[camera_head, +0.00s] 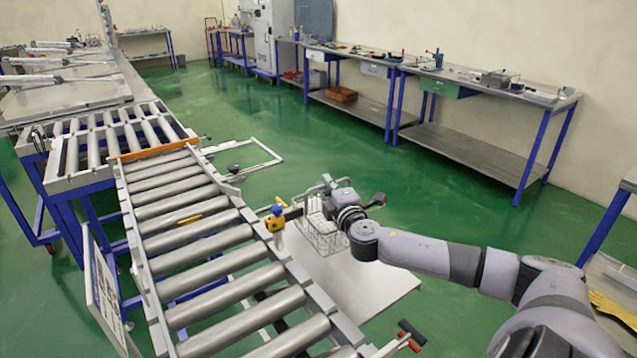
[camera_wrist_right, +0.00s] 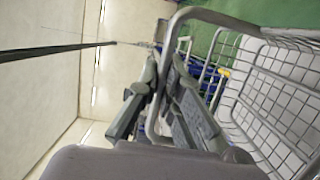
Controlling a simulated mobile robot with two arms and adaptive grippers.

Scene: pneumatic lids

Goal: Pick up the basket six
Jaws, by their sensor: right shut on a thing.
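A grey wire basket (camera_head: 322,238) is near the middle of the head view, beside the roller conveyor and over a pale flat panel. My right gripper (camera_head: 328,190) is at its top. In the right wrist view, the basket (camera_wrist_right: 270,92) fills the right side, and its thick rim or handle bar runs down to the fingers. There my right gripper (camera_wrist_right: 165,100) is shut on the basket by this bar. I cannot tell whether the basket touches the panel. Its far side is partly hidden by my wrist. My left gripper is not in view.
The roller conveyor (camera_head: 190,235) runs along the left, with a yellow and blue fitting (camera_head: 275,218) on its edge close to the basket. The pale panel (camera_head: 375,290) lies below. Workbenches (camera_head: 450,145) line the back wall. Green floor between them is clear.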

